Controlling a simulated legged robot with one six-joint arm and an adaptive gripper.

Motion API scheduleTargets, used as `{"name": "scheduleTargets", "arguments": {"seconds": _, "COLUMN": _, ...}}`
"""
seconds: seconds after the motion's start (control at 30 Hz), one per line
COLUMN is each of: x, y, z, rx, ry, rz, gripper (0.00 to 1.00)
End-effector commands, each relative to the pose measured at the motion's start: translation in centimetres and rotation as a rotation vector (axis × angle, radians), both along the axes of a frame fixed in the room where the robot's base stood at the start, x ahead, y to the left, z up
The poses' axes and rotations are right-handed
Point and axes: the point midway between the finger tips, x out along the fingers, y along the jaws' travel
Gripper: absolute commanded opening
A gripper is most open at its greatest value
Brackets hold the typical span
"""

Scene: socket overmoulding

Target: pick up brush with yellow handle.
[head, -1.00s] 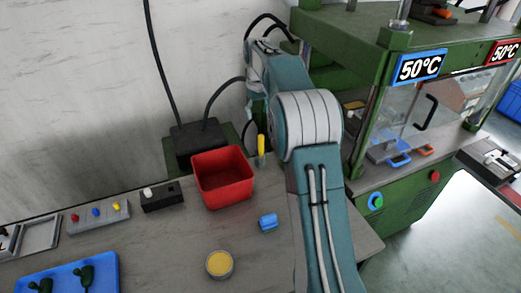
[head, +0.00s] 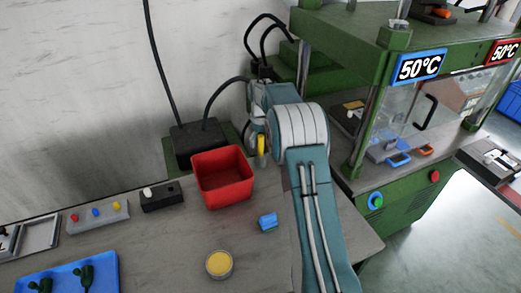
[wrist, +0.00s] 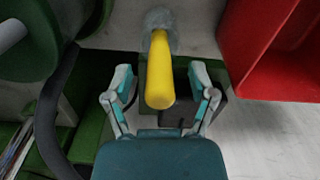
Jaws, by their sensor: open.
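The brush's yellow handle (wrist: 159,75) points toward the wrist camera, with a pale, blurry part at its top end in that view. In the head view the yellow handle (head: 261,146) shows just right of the red bin, partly covered by my arm. My gripper (wrist: 160,85) is open, with one finger on each side of the handle. I see a gap on both sides, and the jaws are not closed on it. In the head view the fingers are hidden behind my arm.
A red bin (head: 222,192) stands close beside the brush. A blue block (head: 268,221) and a round yellow-topped container (head: 219,264) lie nearer on the table. A black box (head: 199,143) with cables is behind the bin. The green press (head: 400,200) is at the right.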

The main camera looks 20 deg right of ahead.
Motion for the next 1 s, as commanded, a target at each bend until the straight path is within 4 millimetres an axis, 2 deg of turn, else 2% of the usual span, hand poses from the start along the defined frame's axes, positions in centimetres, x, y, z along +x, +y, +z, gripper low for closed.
{"name": "scheduleTargets", "arguments": {"seconds": 0.13, "x": 0.1, "y": 0.0, "z": -1.5, "rx": -0.001, "ry": -0.001, "rz": -0.001, "gripper": 0.72}}
{"name": "scheduleTargets", "arguments": {"seconds": 0.37, "x": 0.1, "y": 0.0, "z": -1.7, "rx": -0.002, "ry": -0.002, "rz": -0.001, "gripper": 0.72}}
{"name": "scheduleTargets", "arguments": {"seconds": 0.47, "x": 0.1, "y": 0.0, "z": -1.7, "rx": -0.002, "ry": -0.002, "rz": -0.001, "gripper": 0.32}}
{"name": "scheduleTargets", "arguments": {"seconds": 0.5, "x": 0.1, "y": 0.0, "z": -1.7, "rx": -0.002, "ry": -0.002, "rz": -0.001, "gripper": 0.14}}
{"name": "scheduleTargets", "arguments": {"seconds": 0.53, "x": 0.1, "y": 0.0, "z": -1.7, "rx": -0.002, "ry": -0.002, "rz": -0.001, "gripper": 0.01}}
{"name": "scheduleTargets", "arguments": {"seconds": 0.87, "x": 0.1, "y": 0.0, "z": -1.7, "rx": -0.001, "ry": -0.001, "rz": -0.001, "gripper": 0.00}}
{"name": "scheduleTargets", "arguments": {"seconds": 1.0, "x": 0.1, "y": 0.0, "z": -0.9, "rx": -0.002, "ry": -0.003, "rz": -0.001, "gripper": 0.00}}
